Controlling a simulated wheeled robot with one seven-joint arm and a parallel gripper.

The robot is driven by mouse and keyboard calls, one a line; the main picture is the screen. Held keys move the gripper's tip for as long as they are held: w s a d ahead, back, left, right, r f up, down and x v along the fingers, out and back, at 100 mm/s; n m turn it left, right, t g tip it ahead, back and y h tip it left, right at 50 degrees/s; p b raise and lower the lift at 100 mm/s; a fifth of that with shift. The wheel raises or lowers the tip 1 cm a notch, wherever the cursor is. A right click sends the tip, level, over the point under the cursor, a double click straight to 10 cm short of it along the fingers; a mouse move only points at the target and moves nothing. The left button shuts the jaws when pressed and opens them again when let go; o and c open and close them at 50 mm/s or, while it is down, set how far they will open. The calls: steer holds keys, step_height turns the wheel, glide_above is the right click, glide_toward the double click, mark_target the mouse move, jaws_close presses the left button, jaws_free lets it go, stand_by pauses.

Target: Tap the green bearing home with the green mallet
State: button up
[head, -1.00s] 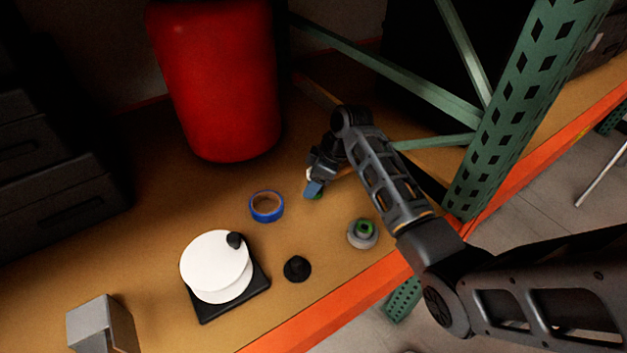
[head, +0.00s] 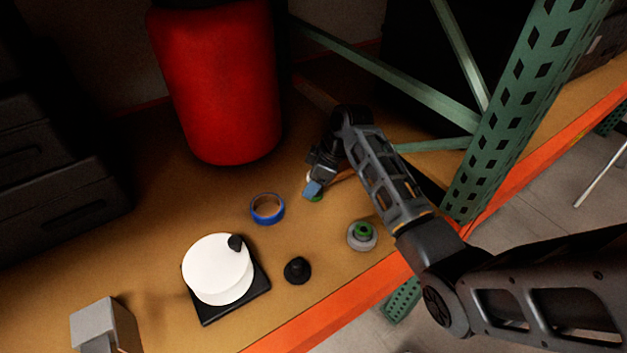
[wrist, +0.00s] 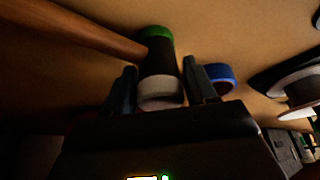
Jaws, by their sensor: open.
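The green bearing (head: 363,230) sits in a grey round housing (head: 361,246) near the front edge of the bench. The mallet lies on the bench beyond it, mostly hidden by my arm in the head view. The wrist view shows its dark head (wrist: 160,62) with a green face (wrist: 157,32), a pale face (wrist: 160,91) and a wooden handle (wrist: 80,30) running off to the upper left. My gripper (wrist: 162,82) is open, with one finger on each side of the pale end of the head. Gaps show between fingers and head; contact is not visible.
A blue tape roll (head: 267,209) lies left of my gripper. A black knob (head: 297,270), a white disc on a black base (head: 262,283) and a grey block (head: 95,322) stand nearer the front. A red cylinder (head: 225,90) stands behind; a green rack post (head: 510,115) rises right.

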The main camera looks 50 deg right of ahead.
steer(key=shift+r+p, duration=0.45)
steer(key=shift+r, duration=0.65)
steer(key=c, duration=1)
steer(key=shift+c, duration=0.2)
steer(key=shift+r, duration=0.1)
steer(key=shift+r, duration=4.9)
